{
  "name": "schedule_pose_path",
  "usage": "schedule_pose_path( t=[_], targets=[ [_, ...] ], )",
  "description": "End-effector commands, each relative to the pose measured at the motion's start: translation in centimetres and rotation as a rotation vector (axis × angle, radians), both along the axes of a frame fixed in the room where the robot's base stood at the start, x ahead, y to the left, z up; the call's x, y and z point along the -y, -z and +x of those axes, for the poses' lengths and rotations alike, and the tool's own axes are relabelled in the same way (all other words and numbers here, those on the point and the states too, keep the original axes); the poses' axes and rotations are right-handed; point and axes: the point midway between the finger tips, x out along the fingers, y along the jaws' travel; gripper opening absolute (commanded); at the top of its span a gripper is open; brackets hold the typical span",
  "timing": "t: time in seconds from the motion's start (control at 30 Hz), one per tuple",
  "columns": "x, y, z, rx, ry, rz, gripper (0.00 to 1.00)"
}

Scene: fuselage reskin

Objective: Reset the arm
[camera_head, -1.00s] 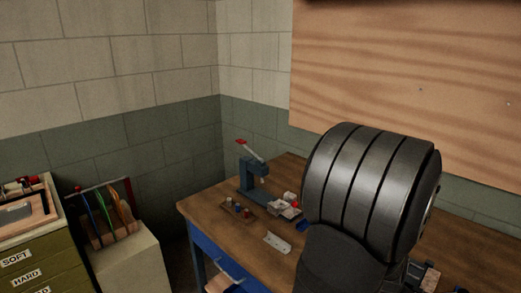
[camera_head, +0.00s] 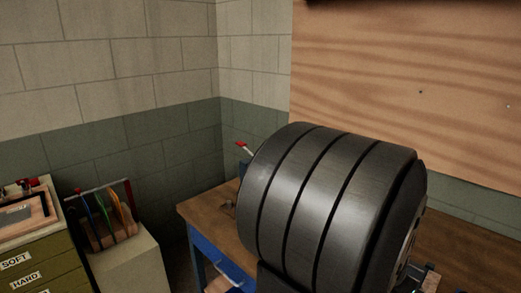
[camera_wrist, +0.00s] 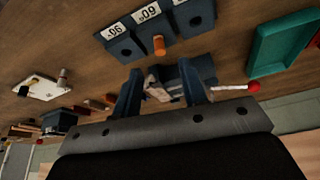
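My gripper (camera_wrist: 160,76) shows in the wrist view with its two dark fingers spread apart. It is open, and I see nothing clamped between the fingers. A blue-grey bench press (camera_wrist: 202,72) with a red-knobbed lever lies beyond the fingertips in that view, partly hidden by them. In the head view my large dark arm link fills the middle right and hides my gripper. Only the press's red lever end (camera_head: 241,145) and a bit of its blue body show past the link's left edge.
The wooden bench (camera_head: 205,213) is mostly behind my arm. The wrist view shows a numbered blue block (camera_wrist: 177,30) with an orange peg, a green tray (camera_wrist: 262,68) and a white plate (camera_wrist: 42,90). A drawer cabinet (camera_head: 40,258) and tool rack (camera_head: 103,210) stand left. A wood panel (camera_head: 400,60) is behind.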

Motion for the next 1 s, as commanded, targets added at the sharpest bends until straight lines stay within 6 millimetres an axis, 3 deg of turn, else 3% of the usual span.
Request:
schedule_pose_path(
  t=[0.63,1.0],
  targets=[
    [-3.3,-9.7,-2.2,0.004,-0.001,-0.003,0.39],
    [-1.4,-3.7,-1.0,-0.004,0.001,0.003,0.39]
  ],
)
